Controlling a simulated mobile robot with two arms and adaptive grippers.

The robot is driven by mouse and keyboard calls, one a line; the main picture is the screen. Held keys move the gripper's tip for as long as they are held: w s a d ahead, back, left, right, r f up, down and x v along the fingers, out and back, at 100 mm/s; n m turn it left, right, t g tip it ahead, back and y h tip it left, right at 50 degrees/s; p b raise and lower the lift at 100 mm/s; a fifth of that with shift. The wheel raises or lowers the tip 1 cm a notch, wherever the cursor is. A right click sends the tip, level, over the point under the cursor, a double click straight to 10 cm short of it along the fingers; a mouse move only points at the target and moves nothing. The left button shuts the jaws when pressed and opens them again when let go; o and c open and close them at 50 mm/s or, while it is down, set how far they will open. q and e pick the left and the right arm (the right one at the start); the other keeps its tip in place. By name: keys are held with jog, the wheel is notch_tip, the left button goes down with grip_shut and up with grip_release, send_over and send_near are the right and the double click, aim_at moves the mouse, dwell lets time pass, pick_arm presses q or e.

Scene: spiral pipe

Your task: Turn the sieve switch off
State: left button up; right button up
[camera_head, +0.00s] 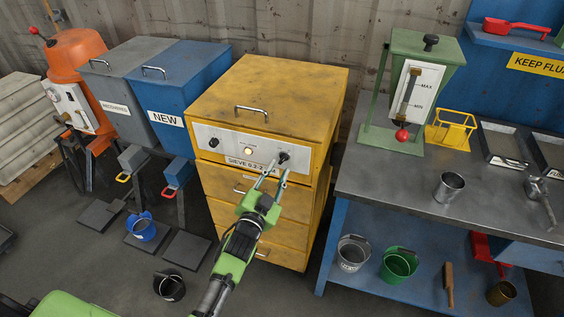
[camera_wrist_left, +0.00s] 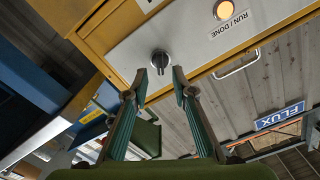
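The yellow sieve cabinet (camera_head: 270,95) has a pale front panel (camera_head: 232,148) labelled SIEVE. A dark knob (camera_head: 284,157) sits at the panel's right, another knob (camera_head: 213,142) at its left, and a glowing lamp (camera_head: 248,151) between them. In the left wrist view the lamp (camera_wrist_left: 223,10) is marked RUN / DONE. My left gripper (camera_head: 272,170) is open in front of the right-hand knob. In the left wrist view its fingertips (camera_wrist_left: 159,76) are on either side of the space just short of that knob (camera_wrist_left: 160,60). Contact cannot be told. My right gripper is not in view.
Blue (camera_head: 190,80) and grey bins stand left of the cabinet. Buckets and plates lie on the floor.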

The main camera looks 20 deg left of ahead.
aim_at(282, 161)
pick_arm(q)
jog(key=w, duration=0.2)
jog(key=shift+w, duration=1.15)
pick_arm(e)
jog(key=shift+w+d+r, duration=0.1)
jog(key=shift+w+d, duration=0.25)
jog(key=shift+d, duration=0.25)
pick_arm(q)
jog(key=shift+c, duration=0.3)
grip_shut()
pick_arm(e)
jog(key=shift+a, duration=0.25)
